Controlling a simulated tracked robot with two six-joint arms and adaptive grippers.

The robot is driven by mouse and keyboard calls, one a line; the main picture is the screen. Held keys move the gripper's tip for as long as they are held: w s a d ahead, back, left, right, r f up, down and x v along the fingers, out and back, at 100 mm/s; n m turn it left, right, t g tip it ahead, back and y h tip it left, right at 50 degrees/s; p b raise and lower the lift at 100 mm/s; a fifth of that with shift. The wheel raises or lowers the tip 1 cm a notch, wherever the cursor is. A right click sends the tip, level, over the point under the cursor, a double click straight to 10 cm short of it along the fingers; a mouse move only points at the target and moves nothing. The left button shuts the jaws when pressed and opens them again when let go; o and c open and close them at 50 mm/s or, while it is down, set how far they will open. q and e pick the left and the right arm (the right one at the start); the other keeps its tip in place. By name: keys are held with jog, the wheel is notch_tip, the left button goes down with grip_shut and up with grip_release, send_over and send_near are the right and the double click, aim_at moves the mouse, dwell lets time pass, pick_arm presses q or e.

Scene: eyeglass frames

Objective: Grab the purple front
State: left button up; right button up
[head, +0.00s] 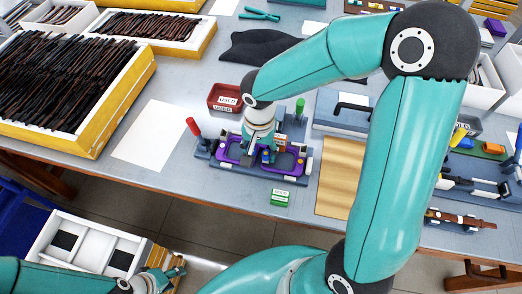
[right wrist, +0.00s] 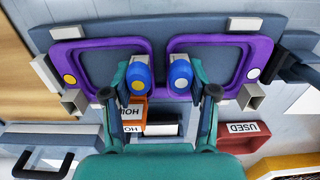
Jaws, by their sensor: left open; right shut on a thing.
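The purple front (head: 299,165) lies in a blue-grey fixture (head: 204,150) near the front edge of the table in the head view. In the right wrist view its two purple rims (right wrist: 205,41) show side by side, with small clamp blocks at the outer ends. My right gripper (head: 262,156) reaches down over the middle of the front. In the right wrist view its two blue-padded fingertips (right wrist: 159,74) are at the inner sides of the rims, shut on the front's middle. The exact contact is partly hidden. My left gripper (head: 170,278) is open and empty at the lower left, away from the front.
A red tray (head: 224,97) stands behind the fixture, with a red handle (head: 193,126) and a green handle (head: 299,108) at the fixture's sides. A small green-and-white box (head: 280,198) is in front. White paper (head: 152,137) lies left, a wooden board (head: 340,178) right.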

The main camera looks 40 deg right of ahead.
jog(key=shift+r, duration=0.1)
notch_tip(320, 180, up, 20)
jog(key=p, duration=0.2)
dwell(0.6)
